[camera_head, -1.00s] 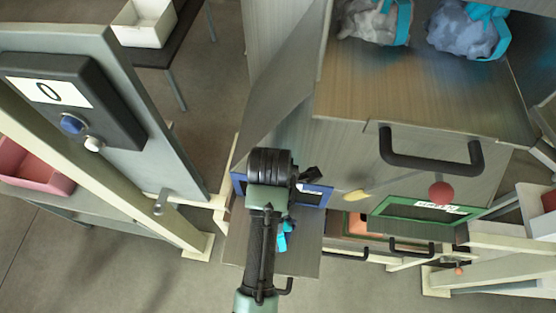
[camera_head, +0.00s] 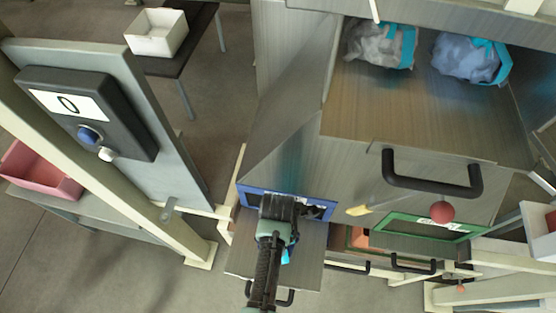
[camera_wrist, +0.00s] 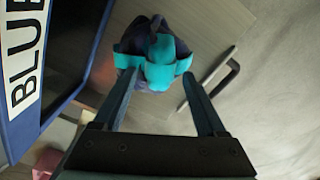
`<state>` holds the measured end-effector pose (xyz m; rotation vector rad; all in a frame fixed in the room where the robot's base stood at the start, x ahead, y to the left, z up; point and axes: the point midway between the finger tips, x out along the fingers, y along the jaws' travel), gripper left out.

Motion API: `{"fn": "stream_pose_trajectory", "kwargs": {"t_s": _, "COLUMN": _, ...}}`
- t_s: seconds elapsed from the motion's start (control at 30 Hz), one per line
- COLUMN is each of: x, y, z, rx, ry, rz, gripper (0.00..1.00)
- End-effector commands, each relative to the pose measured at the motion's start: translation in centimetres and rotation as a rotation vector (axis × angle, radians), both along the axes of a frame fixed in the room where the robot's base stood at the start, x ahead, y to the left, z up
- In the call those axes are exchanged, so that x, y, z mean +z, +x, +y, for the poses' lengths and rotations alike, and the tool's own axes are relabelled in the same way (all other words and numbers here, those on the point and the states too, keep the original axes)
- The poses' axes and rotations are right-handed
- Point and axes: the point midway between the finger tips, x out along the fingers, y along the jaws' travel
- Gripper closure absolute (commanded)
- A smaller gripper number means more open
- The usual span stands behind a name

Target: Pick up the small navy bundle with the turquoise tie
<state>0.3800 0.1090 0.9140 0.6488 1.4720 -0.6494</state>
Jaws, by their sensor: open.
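The small navy bundle with its turquoise tie (camera_wrist: 158,74) shows in the wrist view, lying on a grey drawer surface beyond my fingertips. In the head view only a scrap of the turquoise tie (camera_head: 286,255) shows beside my arm; my arm hides the rest. My gripper (camera_wrist: 160,82) is open, its two fingers reaching toward the bundle on either side. I cannot tell whether they touch it. In the head view my gripper end (camera_head: 290,208) is over the lower drawer, in front of the blue-framed label (camera_head: 325,212).
A panel lettered BLUE (camera_wrist: 22,65) stands close at left in the wrist view. The lower drawer's dark handle (camera_head: 284,297) is nearby. The upper open drawer (camera_head: 420,125) holds a grey bag (camera_head: 378,48) and a blue-grey bag (camera_head: 462,60), both turquoise-trimmed. Its handle (camera_head: 432,188) juts out.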

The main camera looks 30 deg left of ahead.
Motion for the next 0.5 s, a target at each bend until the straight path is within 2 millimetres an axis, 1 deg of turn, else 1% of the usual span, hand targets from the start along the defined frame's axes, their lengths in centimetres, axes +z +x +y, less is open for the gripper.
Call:
{"fn": "stream_pose_trajectory", "kwargs": {"t_s": 0.17, "x": 0.00, "y": 0.04, "z": 0.02, "rx": 0.000, "ry": 0.001, "rz": -0.001, "gripper": 0.26}}
{"fn": "stream_pose_trajectory", "kwargs": {"t_s": 0.2, "x": 0.00, "y": 0.04, "z": 0.02, "rx": 0.000, "ry": 0.001, "rz": -0.001, "gripper": 0.30}}
{"fn": "stream_pose_trajectory", "kwargs": {"t_s": 0.27, "x": 0.01, "y": 0.04, "z": 0.02, "rx": 0.000, "ry": 0.001, "rz": -0.001, "gripper": 0.41}}
{"fn": "stream_pose_trajectory", "kwargs": {"t_s": 0.3, "x": 0.01, "y": 0.04, "z": 0.02, "rx": 0.000, "ry": 0.001, "rz": -0.001, "gripper": 0.48}}
{"fn": "stream_pose_trajectory", "kwargs": {"t_s": 0.47, "x": 0.03, "y": 0.04, "z": 0.02, "rx": 0.000, "ry": 0.001, "rz": -0.001, "gripper": 0.77}}
{"fn": "stream_pose_trajectory", "kwargs": {"t_s": 0.5, "x": 0.03, "y": 0.04, "z": 0.03, "rx": 0.000, "ry": 0.001, "rz": -0.001, "gripper": 0.84}}
